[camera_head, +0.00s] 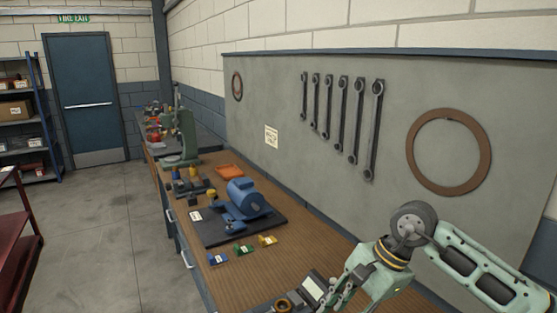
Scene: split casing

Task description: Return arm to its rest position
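My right arm comes in from the right, green-grey with a dark round joint, and bends down over the near end of the wooden workbench. Its gripper (345,288) is low in the picture beside a device with a pale face (314,288). The fingers are small and partly merged with that device, so I cannot tell whether they are open or shut, or touch it. A blue casing (245,198) sits on a dark base plate (222,232) farther along the bench, apart from the gripper. My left gripper is out of view.
Small blue, green and yellow labelled blocks (243,249) lie in front of the plate. An orange tray (230,171) and a green press (184,135) stand farther back. Wrenches (341,110) and a brown ring (448,152) hang on the wall board.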

